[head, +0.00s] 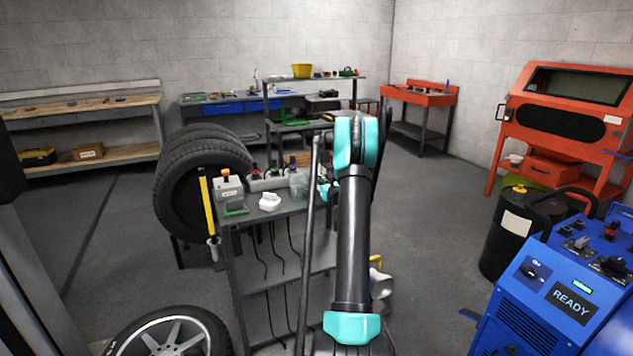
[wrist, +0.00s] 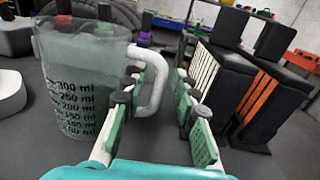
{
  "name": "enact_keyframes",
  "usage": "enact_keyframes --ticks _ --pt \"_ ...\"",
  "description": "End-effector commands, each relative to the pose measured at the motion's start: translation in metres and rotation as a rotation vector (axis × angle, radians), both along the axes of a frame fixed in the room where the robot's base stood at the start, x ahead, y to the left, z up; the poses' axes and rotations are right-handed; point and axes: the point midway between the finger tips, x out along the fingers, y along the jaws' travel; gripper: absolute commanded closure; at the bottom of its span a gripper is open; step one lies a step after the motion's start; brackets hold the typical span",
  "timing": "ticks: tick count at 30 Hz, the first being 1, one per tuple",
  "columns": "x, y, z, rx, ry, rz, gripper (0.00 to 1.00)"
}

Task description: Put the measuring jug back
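The measuring jug (wrist: 80,75) is translucent grey with black ml marks. It stands upright at the left of the wrist view, its white handle (wrist: 157,80) toward my gripper. My gripper (wrist: 158,90) is open, with green-padded fingers on either side of the handle's outer bar. The left finger overlaps the handle loop in the picture; I cannot tell whether it touches. In the head view the jug (head: 298,182) shows as a pale clear shape on the top of the grey cart (head: 290,212), and my arm hides most of the gripper.
On the cart, a white moulded piece (head: 270,201) and a pale box-like container (head: 228,187) stand left of the jug. Dark blocks (wrist: 220,85) are close right of my fingers in the wrist view.

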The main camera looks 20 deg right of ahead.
Motion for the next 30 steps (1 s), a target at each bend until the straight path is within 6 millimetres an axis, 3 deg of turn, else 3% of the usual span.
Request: enact_keyframes --ticks 8,21,30 --pt "-0.008 -0.002 0.002 0.000 0.000 -0.002 0.71" --pt "-0.091 -0.011 0.002 0.000 0.000 -0.002 0.71" --pt "-0.118 -0.013 0.002 0.000 0.000 0.000 0.71"
